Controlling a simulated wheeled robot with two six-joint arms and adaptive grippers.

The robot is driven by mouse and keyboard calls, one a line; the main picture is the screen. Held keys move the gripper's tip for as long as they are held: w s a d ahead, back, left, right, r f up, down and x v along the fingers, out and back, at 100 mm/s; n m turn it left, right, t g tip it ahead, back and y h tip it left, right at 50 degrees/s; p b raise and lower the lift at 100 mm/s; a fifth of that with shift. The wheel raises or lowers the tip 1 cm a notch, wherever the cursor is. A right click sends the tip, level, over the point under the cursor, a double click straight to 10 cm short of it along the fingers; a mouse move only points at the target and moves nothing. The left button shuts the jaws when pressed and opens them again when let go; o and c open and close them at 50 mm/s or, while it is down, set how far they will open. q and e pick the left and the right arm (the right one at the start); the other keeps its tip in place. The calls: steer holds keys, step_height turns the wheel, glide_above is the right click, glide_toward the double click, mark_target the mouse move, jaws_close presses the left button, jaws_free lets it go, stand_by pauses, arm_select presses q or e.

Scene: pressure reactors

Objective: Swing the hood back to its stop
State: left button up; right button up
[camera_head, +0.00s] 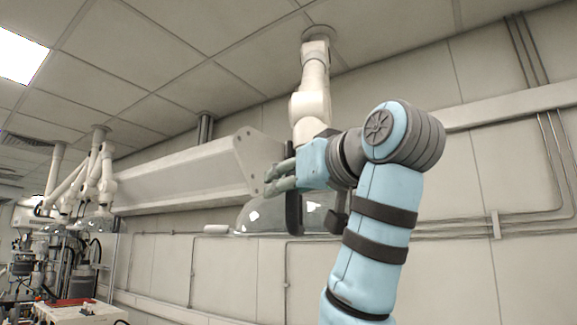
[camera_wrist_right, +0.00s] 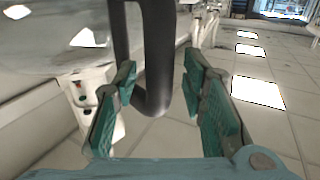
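The hood (camera_head: 262,214) is a clear, shiny dome hanging below the white ceiling arm in the head view. Part of it fills the upper left of the right wrist view (camera_wrist_right: 50,50). A dark, rounded handle bar (camera_head: 293,212) stands upright at the hood. In the right wrist view the handle (camera_wrist_right: 157,70) hangs down as a loop between the green finger pads. My right gripper (camera_wrist_right: 160,85) is open around the handle's lower end, with a gap at the right pad. In the head view the gripper (camera_head: 275,180) partly hides the handle and hood. My left gripper is out of view.
A large white beam (camera_head: 185,175) runs left beside the jointed ceiling arm (camera_head: 310,100). Reactor equipment (camera_head: 80,265) and more ceiling arms (camera_head: 95,175) stand at the left. A wall with pipes is behind. The tiled floor (camera_wrist_right: 265,125) at right is clear.

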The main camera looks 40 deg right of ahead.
steer(key=shift+s+r, duration=0.1)
steer(key=shift+s, duration=0.3)
steer(key=shift+w, duration=0.2)
jaws_close()
steer(key=shift+a, duration=0.1)
